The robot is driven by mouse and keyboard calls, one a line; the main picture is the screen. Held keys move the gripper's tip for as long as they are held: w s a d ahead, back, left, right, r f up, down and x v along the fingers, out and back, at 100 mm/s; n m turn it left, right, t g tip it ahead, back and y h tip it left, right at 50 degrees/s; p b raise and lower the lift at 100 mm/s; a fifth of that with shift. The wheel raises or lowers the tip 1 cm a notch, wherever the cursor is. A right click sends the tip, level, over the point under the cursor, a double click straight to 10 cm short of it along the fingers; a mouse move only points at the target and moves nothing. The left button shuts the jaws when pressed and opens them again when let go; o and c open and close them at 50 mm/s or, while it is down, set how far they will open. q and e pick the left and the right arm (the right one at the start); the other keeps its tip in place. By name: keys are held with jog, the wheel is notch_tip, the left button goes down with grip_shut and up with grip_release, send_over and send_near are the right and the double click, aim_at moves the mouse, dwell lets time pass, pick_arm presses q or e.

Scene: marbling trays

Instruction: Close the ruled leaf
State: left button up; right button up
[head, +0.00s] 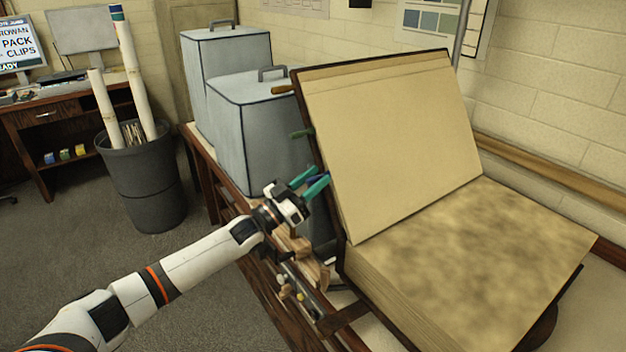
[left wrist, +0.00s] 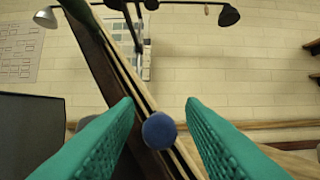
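A big book lies open in the head view. Its raised board (head: 400,140) carries plain tan leaves with a faint line near the top and leans back, tilted. The lower page (head: 480,260) is mottled brown. I see no clear ruling on either face. Coloured tabs stick out of the raised side's left edge: brown (head: 283,90), green (head: 302,133) and a blue one (left wrist: 159,130), mostly covered in the head view. My left gripper (head: 313,183) is open at this edge, its green fingers on either side of the blue tab, with gaps showing. My right gripper is out of view.
Grey lidded boxes (head: 255,130) stand close behind my left gripper on the wooden bench. Small tools (head: 293,290) sit below it at the bench side. A dark bin (head: 146,185) with rolled tubes stands on the floor left. The brick wall is behind the book.

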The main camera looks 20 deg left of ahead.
pick_arm(q)
grip_shut()
